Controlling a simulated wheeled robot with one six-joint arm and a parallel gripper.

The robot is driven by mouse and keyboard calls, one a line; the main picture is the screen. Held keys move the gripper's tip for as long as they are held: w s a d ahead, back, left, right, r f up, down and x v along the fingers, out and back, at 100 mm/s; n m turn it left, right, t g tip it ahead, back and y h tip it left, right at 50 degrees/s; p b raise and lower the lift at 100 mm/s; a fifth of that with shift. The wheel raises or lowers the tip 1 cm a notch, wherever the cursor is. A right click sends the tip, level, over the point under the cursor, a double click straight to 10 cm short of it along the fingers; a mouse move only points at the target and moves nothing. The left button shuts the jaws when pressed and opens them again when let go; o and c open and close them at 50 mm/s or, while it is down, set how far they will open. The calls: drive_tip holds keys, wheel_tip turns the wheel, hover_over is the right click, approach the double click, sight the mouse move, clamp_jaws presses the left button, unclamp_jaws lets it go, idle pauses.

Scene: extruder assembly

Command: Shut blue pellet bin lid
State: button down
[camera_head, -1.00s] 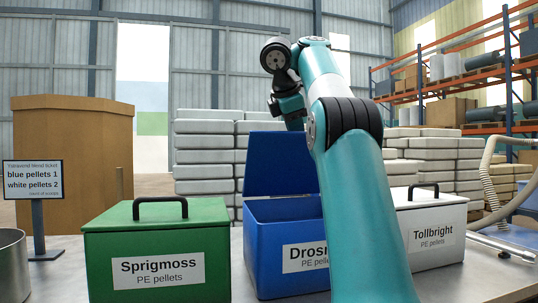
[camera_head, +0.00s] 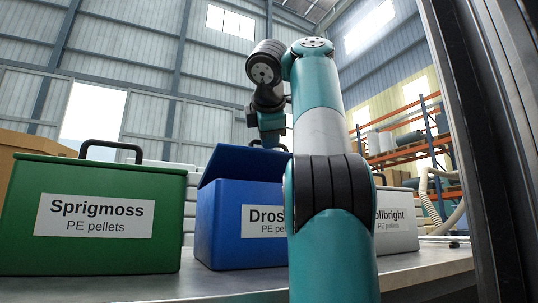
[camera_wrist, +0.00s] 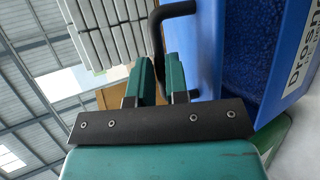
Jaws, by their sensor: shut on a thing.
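The blue pellet bin (camera_head: 222,228) stands on the bench, its label partly covered by my arm. Its blue lid (camera_head: 240,162) is raised, tilted up at the back. In the wrist view the lid (camera_wrist: 204,45) shows beside my gripper, and blue pellets (camera_wrist: 243,62) show in the open bin. My gripper (camera_wrist: 159,62) is shut on the black lid handle (camera_wrist: 178,9), which passes between its fingers. In the head view my wrist is behind the lid and its fingertips are mostly hidden.
A green bin (camera_head: 90,250) with a closed lid stands left of the blue bin. A white bin (camera_head: 396,236) stands to the right, partly behind my arm. A dark upright post (camera_head: 480,150) fills the right edge. The bench front (camera_head: 200,288) is clear.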

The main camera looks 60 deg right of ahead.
sight(273, 152)
drive_tip(key=f+b, duration=0.3)
drive_tip(key=s+a+f+b, duration=0.1)
drive_tip(key=shift+f+b, duration=0.35)
drive_tip(key=shift+b, duration=0.05)
drive_tip(key=shift+s+a+f+b, duration=0.2)
drive_tip(key=shift+f+b, duration=0.35)
drive_tip(key=shift+b, duration=0.5)
drive_tip(key=shift+r+p, duration=0.45)
drive_tip(key=c, duration=1.1)
unclamp_jaws()
drive_tip(key=shift+d, duration=0.1)
drive_tip(key=shift+s+r, duration=0.1)
drive_tip(key=shift+f+p+v, duration=0.15)
drive_tip(key=shift+p+v, duration=1.1)
drive_tip(key=shift+v, duration=3.05)
drive_tip(key=shift+f+p+v, duration=0.2)
drive_tip(key=shift+p+v, duration=1.05)
drive_tip(key=shift+v, duration=3.1)
drive_tip(key=shift+s, duration=0.1)
